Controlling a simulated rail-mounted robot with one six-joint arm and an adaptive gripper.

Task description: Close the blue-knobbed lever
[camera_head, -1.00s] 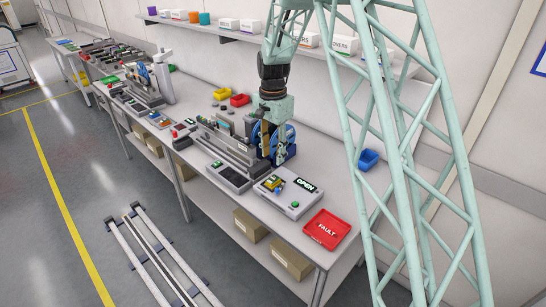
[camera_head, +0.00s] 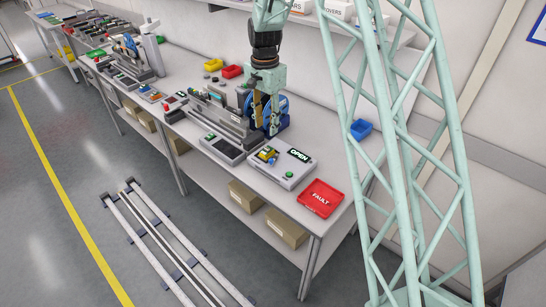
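A grey control box (camera_head: 283,180) on the bench carries a black plate reading OPEN (camera_head: 299,155), a green button (camera_head: 289,174) and a small yellow part (camera_head: 264,153). A small blue spot (camera_head: 272,160) beside the yellow part may be the lever's knob; the lever itself is too small to make out. My gripper (camera_head: 265,121) points down just behind the box, in front of a blue reel (camera_head: 279,112). Its fingers overlap the reel and the feeder machine, so I cannot tell whether they are open, shut or touching anything.
A red FAULT tray (camera_head: 321,198) lies right of the box near the bench edge. A dark panel (camera_head: 222,148) and the feeder machine (camera_head: 213,118) are to the left.

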